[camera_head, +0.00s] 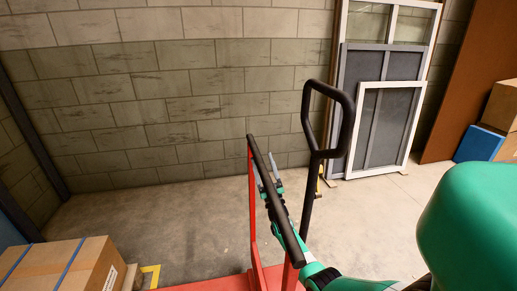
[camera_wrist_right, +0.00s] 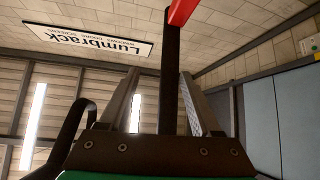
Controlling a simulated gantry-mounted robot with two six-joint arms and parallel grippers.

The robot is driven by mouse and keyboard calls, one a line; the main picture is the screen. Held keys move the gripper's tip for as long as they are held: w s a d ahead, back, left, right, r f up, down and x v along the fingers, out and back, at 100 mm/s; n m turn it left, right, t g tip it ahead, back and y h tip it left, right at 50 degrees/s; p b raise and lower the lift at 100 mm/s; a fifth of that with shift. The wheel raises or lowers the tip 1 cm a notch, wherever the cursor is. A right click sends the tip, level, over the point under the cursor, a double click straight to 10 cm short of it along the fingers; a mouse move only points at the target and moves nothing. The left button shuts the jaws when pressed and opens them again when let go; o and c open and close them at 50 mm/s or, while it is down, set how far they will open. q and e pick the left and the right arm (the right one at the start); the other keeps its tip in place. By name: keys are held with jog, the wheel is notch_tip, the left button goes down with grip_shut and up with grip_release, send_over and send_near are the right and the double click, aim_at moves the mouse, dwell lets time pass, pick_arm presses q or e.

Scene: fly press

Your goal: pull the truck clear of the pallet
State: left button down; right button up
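The truck shows in the head view as a red frame (camera_head: 251,200) with a long black bar (camera_head: 262,163) across its top. A black loop handle (camera_head: 307,118) on a dark pole stands beside the bar. My right gripper (camera_head: 270,186) reaches in from the lower right, with its fingers on either side of the black bar. In the right wrist view the bar (camera_wrist_right: 170,90) runs between the spread fingers, with a gap beside the left finger. The pallet is mostly out of frame; a strapped cardboard box (camera_head: 70,265) sits at lower left. My left gripper is not seen.
A yellow corner mark (camera_head: 153,270) lies on the floor beside the box. Window frames (camera_head: 385,130) lean on the block wall (camera_head: 150,100) at the back. A blue box (camera_head: 478,144) and cartons (camera_head: 502,105) stand at right. The concrete floor (camera_head: 160,215) between is clear.

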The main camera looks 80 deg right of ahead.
aim_at(256, 153)
jog(key=v, duration=0.6)
jog(key=shift+a, duration=0.1)
jog(key=w+d+r+b, duration=0.1)
jog(key=r, duration=0.1)
jog(key=w+d+r+b, duration=0.1)
jog(key=w+r+b, duration=0.1)
jog(key=r, duration=0.1)
jog(key=w+d+r+b, duration=0.1)
jog(key=r, duration=0.2)
jog(key=shift+w+d+b, duration=0.3)
jog(key=shift+d, duration=0.1)
jog(key=shift+c, duration=0.2)
grip_shut()
